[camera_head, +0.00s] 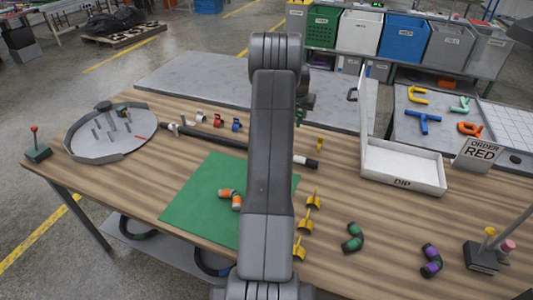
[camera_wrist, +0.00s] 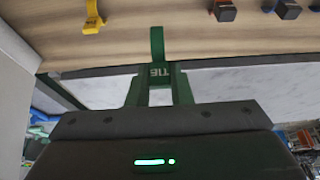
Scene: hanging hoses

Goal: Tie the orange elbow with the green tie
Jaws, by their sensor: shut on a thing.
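The orange elbow (camera_head: 231,199), orange with pale parts, lies on the green mat (camera_head: 195,200) just left of my arm in the head view. My gripper (camera_wrist: 160,97) shows in the wrist view, shut on the green tie (camera_wrist: 158,72), which is marked TIE and has a strap reaching away from the jaws. The tie is held over the far part of the table, near its back edge, apart from the elbow. In the head view my arm hides most of the gripper and tie. The elbow is not seen in the wrist view.
A green elbow (camera_head: 353,238) and a purple elbow (camera_head: 431,261) lie at the right front. Yellow clips (camera_head: 313,200) stand beside my arm. A black hose (camera_head: 215,137) lies behind the mat. A white DIP tray (camera_head: 402,168) and a round grey tray (camera_head: 85,150) flank the table.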

